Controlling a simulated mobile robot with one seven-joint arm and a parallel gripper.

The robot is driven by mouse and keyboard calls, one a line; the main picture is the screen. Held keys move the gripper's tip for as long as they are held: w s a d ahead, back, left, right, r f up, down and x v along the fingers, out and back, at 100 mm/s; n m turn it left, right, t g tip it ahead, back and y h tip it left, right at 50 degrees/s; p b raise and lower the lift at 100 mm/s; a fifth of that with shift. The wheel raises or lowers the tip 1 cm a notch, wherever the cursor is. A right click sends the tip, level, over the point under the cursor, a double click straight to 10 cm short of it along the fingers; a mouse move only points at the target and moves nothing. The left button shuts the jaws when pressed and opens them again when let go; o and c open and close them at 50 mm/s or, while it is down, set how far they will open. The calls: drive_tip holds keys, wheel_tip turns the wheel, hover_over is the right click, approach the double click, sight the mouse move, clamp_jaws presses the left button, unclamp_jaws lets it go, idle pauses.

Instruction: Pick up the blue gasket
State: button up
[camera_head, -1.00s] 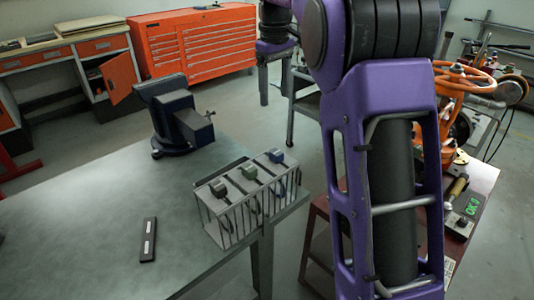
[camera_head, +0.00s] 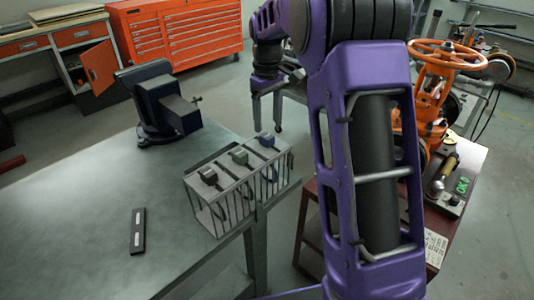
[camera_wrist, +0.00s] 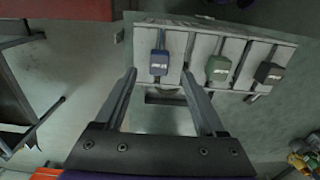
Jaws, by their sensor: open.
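The blue gasket (camera_head: 264,139) shows as a small blue block with a dark part below it, at the right end of a wire rack (camera_head: 212,213) on the table corner. In the wrist view the blue gasket (camera_wrist: 158,63) has a pale label and sits in the rack's left slot. My gripper (camera_wrist: 159,73) is open, its two fingers on either side of the blue block in the picture. I cannot tell the height gap between fingertips and block; nothing is held.
A green block (camera_head: 239,156) and a dark grey one (camera_head: 208,177) stand in neighbouring slots. A vise (camera_head: 163,103) is behind the rack, and a black bar (camera_head: 138,231) lies on the table. An orange valve wheel (camera_head: 447,54) is at right. The table's left part is clear.

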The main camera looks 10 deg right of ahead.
sight(267, 136)
wheel_tip(267, 136, down, 5)
drive_tip(key=shift+w+f, duration=0.1)
drive_tip(key=shift+w, duration=0.05)
clamp_jaws()
idle(0.4)
